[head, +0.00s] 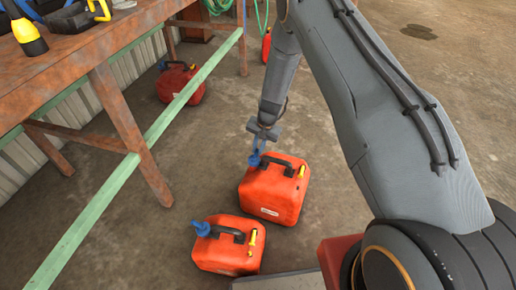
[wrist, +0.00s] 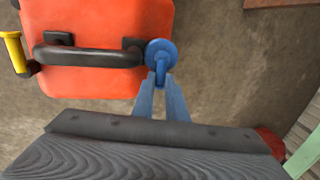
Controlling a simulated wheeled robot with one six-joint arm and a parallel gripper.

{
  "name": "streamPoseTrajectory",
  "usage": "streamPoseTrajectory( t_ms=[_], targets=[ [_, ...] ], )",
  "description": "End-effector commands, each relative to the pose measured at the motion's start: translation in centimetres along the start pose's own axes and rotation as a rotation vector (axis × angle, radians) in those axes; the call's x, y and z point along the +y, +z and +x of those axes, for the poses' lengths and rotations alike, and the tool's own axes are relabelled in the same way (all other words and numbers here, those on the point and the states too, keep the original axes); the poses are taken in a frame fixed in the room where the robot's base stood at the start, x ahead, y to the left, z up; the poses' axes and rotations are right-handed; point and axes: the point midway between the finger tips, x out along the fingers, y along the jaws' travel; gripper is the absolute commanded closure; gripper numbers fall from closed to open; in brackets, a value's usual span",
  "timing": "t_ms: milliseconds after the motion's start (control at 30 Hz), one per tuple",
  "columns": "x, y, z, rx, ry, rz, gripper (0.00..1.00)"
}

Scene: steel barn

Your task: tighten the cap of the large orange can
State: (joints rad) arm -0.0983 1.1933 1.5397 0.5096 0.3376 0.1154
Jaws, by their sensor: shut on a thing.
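The large orange can (head: 270,197) stands upright on the floor in the middle of the head view, with a black handle and a yellow spout. It also fills the upper left of the wrist view (wrist: 95,80). Its blue cap (wrist: 161,52) sits at the can's edge, beside the end of the handle. My gripper (wrist: 161,82) is shut on the upright fin of the blue cap, with a finger on each side. In the head view my gripper (head: 259,146) is over the cap, coming from above, and partly hides it.
A smaller orange can (head: 228,252) with a blue cap stands close in front. A red can (head: 180,83) sits under the rusty workbench (head: 90,45) at left, behind its green rail (head: 185,95). Another red container (head: 266,47) stands farther back. Open floor lies behind the large can.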

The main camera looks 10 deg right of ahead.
Motion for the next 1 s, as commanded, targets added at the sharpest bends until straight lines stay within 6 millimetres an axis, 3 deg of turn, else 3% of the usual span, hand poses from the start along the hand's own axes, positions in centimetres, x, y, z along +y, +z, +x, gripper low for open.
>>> streamPoseTrajectory(
  t_ms=[233,267,367,700,1000],
  targets=[
    [0.0,0.1,0.0,-0.002,0.000,0.001,1.00],
    [0.0,0.1,0.0,-0.002,0.000,0.001,0.83],
    [0.0,0.1,0.0,-0.002,0.000,0.001,0.69],
    [0.0,0.0,-0.4,0.000,0.000,0.000,0.69],
    [0.0,0.0,-5.0,0.000,-0.001,0.001,0.69]
  ],
)
